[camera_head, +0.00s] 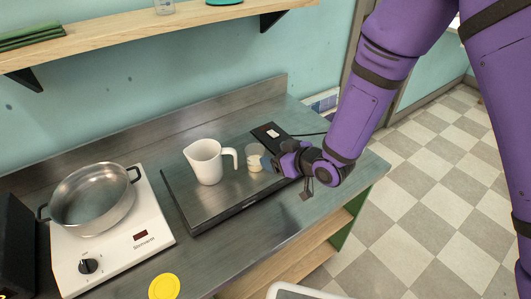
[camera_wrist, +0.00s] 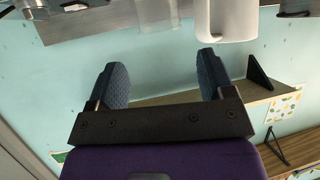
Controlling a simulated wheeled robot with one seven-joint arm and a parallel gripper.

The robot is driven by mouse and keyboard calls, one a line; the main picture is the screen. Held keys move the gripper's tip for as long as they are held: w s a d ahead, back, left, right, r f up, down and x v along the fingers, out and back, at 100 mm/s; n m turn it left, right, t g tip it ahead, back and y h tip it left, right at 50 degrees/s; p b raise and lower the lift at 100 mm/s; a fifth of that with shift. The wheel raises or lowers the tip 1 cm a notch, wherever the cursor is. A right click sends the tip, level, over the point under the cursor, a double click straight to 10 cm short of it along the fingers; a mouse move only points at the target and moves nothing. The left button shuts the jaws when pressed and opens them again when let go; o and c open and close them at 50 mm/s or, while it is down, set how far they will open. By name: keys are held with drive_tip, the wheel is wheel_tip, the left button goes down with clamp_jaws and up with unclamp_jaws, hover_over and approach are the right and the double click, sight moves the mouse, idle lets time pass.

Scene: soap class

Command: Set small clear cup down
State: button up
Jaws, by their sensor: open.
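The small clear cup (camera_head: 254,157) stands upright on the dark flat tray-like platform (camera_head: 228,203) on the counter, just right of a white pitcher (camera_head: 207,162). Something pale shows in its lower part. My gripper (camera_head: 286,163) is close to the right of the cup, low over the platform's right end. In the wrist view my gripper (camera_wrist: 162,72) has its two dark blue fingers wide apart with nothing between them. The cup (camera_wrist: 158,14) is faint at the top edge there, beyond the fingertips, beside the pitcher (camera_wrist: 233,18).
A hot plate (camera_head: 143,237) with a steel pot (camera_head: 92,197) stands at the left. A yellow lid-like disc (camera_head: 164,287) lies at the counter's front. A small black device (camera_head: 270,133) with a cable lies behind the cup. A wooden shelf (camera_head: 130,36) is above.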

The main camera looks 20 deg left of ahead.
drive_tip(key=shift+v, duration=1.1)
drive_tip(key=shift+w+d, duration=0.1)
drive_tip(key=w+d+r+m+t+h, duration=0.2)
drive_tip(key=w+d+r+h, duration=0.25)
drive_tip(key=d+r, duration=0.65)
drive_tip(key=s+d+r+m+h, duration=0.2)
drive_tip(key=d+r+m+h, duration=0.2)
drive_tip(key=d+r, duration=0.85)
drive_tip(key=s+d+r+m+g+h, duration=0.1)
drive_tip(key=s+d+r+m, duration=0.2)
drive_tip(key=s+d, duration=0.5)
drive_tip(key=s+d+r+m+g+h, duration=0.1)
drive_tip(key=s+d+r+m+g, duration=0.1)
drive_tip(key=s+d, duration=0.6)
drive_tip(key=s+r+m, duration=0.1)
drive_tip(key=s+r, duration=0.1)
drive_tip(key=s, duration=0.5)
drive_tip(key=shift+r+h, duration=0.35)
drive_tip(key=shift+r, duration=0.05)
